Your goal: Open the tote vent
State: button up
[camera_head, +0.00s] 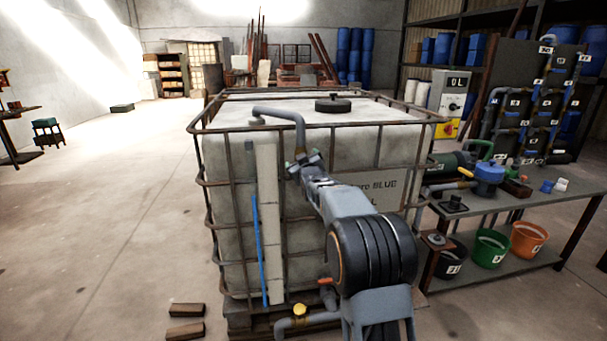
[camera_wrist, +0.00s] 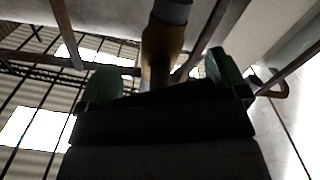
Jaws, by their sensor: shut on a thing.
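The tote (camera_head: 225,170) is a pale tank in a rusty metal cage, straight ahead of me. A round black lid with a small knob (camera_head: 333,105) sits on its top; I cannot tell whether this is the vent. A grey bent pipe (camera_head: 280,111) rises at the front left top edge and curves down at the front. My gripper (camera_head: 304,160) is at the lower end of this pipe. In the wrist view, my gripper's green fingertips (camera_wrist: 165,82) stand either side of a brownish pipe end (camera_wrist: 160,48). The contact itself is partly hidden by the dark gripper body.
Cage bars (camera_head: 330,126) run close around my gripper. A bench (camera_head: 455,207) with a blue-topped pump (camera_head: 488,175) stands at the right, with buckets (camera_head: 490,248) below. Two wooden blocks (camera_head: 186,318) lie on the floor at front left. The floor at left is mostly clear.

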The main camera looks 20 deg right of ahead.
jog(key=n+b, duration=0.3)
jog(key=b, duration=0.1)
jog(key=n+b, duration=0.2)
jog(key=shift+f+n, duration=0.25)
jog(key=shift+n, duration=0.05)
jog(key=n+b, duration=0.2)
jog(key=n, duration=0.1)
jog(key=n+b, duration=0.1)
jog(key=n, duration=0.1)
jog(key=shift+r, duration=0.3)
jog(key=shift+n, duration=0.3)
jog(key=o, duration=0.6)
jog(key=shift+s, duration=0.15)
jog(key=s+a+b, duration=0.2)
jog(key=s+b, duration=0.1)
jog(key=s, duration=1)
jog(key=shift+s+a+b, duration=0.15)
jog(key=shift+a+b, duration=0.15)
jog(key=shift+a, duration=0.05)
